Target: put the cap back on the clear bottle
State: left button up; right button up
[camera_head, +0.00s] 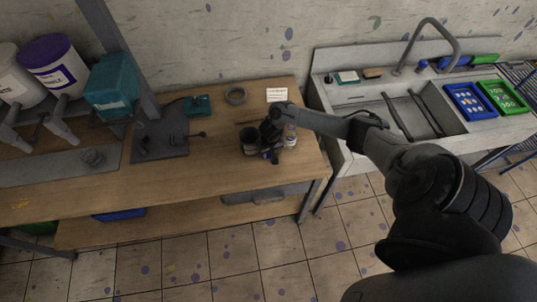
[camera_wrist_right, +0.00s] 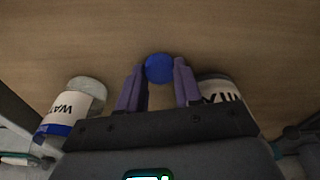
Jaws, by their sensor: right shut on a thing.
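My right gripper (camera_head: 270,154) points down over the wooden table, near its right end. In the right wrist view its two purple fingers (camera_wrist_right: 159,86) are shut on a round blue cap (camera_wrist_right: 159,66), held between their tips. A clear-topped bottle (camera_wrist_right: 84,92) with a white label reading "WAT" and a blue band stands left of the fingers, apart from the cap. A small bottle with a white label (camera_head: 291,139) beside the gripper in the head view seems to be the same one. The bottle's opening is not clear to see. My left gripper is not in view.
A second labelled container (camera_wrist_right: 222,92) stands close right of the fingers in the wrist view. A dark cup (camera_head: 249,142) is beside the gripper. The sink (camera_head: 405,112) is to the right.

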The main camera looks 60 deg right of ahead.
aim_at(271, 154)
jog(key=shift+r, duration=0.1)
jog(key=shift+r, duration=0.5)
jog(key=r, duration=0.1)
jog(key=r+p, duration=0.1)
jog(key=r, duration=0.1)
jog(key=shift+s+d+r, duration=0.15)
jog(key=shift+s+r, duration=0.05)
jog(key=shift+s, duration=0.15)
jog(key=s+r, duration=0.2)
jog(key=s, duration=0.1)
jog(key=s+d+r+p, duration=0.1)
jog(key=s+r, duration=0.1)
jog(key=s, duration=0.2)
jog(key=s+d+r+p, duration=0.1)
jog(key=s+r, duration=0.1)
jog(key=s, duration=0.1)
jog(key=shift+s+d+r, duration=0.2)
jog(key=shift+s, duration=0.1)
